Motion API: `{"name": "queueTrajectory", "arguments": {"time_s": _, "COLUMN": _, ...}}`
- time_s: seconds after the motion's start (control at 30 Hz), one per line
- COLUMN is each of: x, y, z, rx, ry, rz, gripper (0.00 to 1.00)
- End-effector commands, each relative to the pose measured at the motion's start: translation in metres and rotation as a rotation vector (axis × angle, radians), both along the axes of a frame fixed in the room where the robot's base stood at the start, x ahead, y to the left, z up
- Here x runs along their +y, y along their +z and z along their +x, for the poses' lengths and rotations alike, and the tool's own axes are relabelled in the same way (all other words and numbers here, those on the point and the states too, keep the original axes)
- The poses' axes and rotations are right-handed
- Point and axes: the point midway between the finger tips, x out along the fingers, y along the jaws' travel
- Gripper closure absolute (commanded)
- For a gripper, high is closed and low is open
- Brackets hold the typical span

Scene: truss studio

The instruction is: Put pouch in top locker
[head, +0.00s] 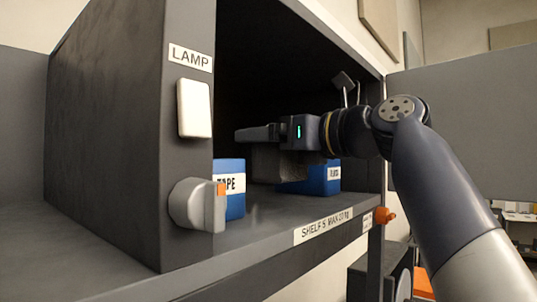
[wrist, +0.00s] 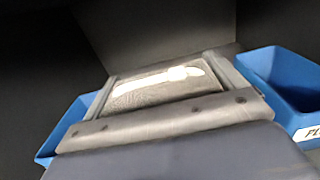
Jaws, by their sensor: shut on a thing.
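My gripper (head: 259,134) reaches in from the right through the open front of a dark locker compartment (head: 105,130). It is shut on a grey pouch (head: 283,164), which hangs below the fingers, above the shelf floor. In the wrist view, the pouch (wrist: 165,97) lies between the two fingers, with a white strip across it. Its lower part is hidden there. Whether this compartment is the top locker cannot be told from these frames.
A blue TAPE bin (head: 230,205) stands at the compartment's left, and another labelled blue bin (head: 325,178) at the right, partly behind the pouch. A grey knob (head: 195,205) and white switch (head: 194,108) stick out from the left post. An orange knob (head: 385,215) sits at the right.

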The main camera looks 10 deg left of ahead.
Motion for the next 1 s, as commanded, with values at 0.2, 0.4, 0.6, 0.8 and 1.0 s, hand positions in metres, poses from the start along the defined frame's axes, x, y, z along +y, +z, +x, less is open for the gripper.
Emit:
{"name": "queueTrajectory", "arguments": {"time_s": 0.2, "x": 0.008, "y": -0.010, "z": 0.003, "rx": 0.001, "ry": 0.000, "rz": 0.001, "gripper": 0.44}}
{"name": "queueTrajectory", "arguments": {"time_s": 0.4, "x": 0.008, "y": -0.028, "z": 0.004, "rx": 0.002, "ry": 0.001, "rz": 0.001, "gripper": 0.44}}
{"name": "queueTrajectory", "arguments": {"time_s": 0.6, "x": 0.008, "y": -0.035, "z": 0.004, "rx": -0.001, "ry": 0.000, "rz": 0.002, "gripper": 0.44}}
{"name": "queueTrajectory", "arguments": {"time_s": 0.8, "x": 0.008, "y": -0.035, "z": 0.004, "rx": -0.001, "ry": 0.000, "rz": 0.002, "gripper": 0.44}}
{"name": "queueTrajectory", "arguments": {"time_s": 1.0, "x": 0.008, "y": -0.038, "z": 0.004, "rx": 0.000, "ry": 0.000, "rz": 0.000, "gripper": 0.05}}
